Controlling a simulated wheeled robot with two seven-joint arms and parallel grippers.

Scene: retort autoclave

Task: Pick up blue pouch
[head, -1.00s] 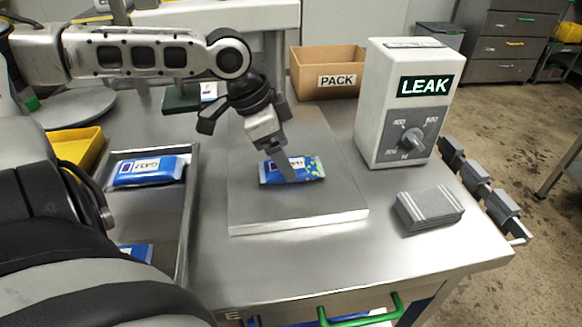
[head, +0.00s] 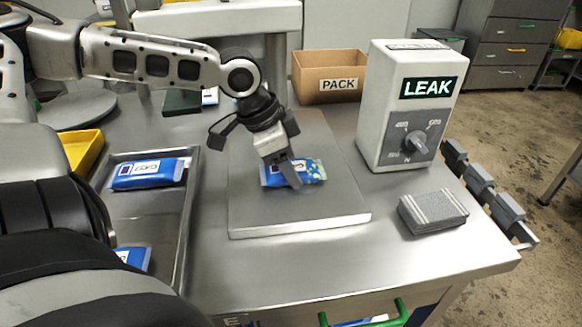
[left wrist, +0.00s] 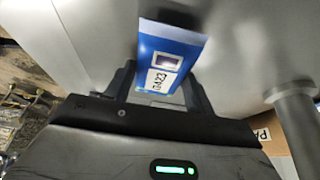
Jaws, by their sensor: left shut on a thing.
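The blue pouch (head: 313,170), with a white label and yellow-green spots at its right end, is on the flat metal plate (head: 250,222) in the middle of the table. My left gripper (head: 294,178) points down over it and is shut on it. The pouch also shows in the left wrist view (left wrist: 172,47), between the fingers (left wrist: 160,88), with its printed label facing the camera. I cannot tell whether the pouch is clear of the plate. My right gripper is not in view.
Two more blue pouches, one here (head: 150,173), lie in a metal tray (head: 188,215) at left. A LEAK box with a dial (head: 408,110) and a banded grey stack (head: 433,212) stand right of the plate. A PACK carton (head: 325,75) stands behind. Grey blocks (head: 481,181) line the right edge.

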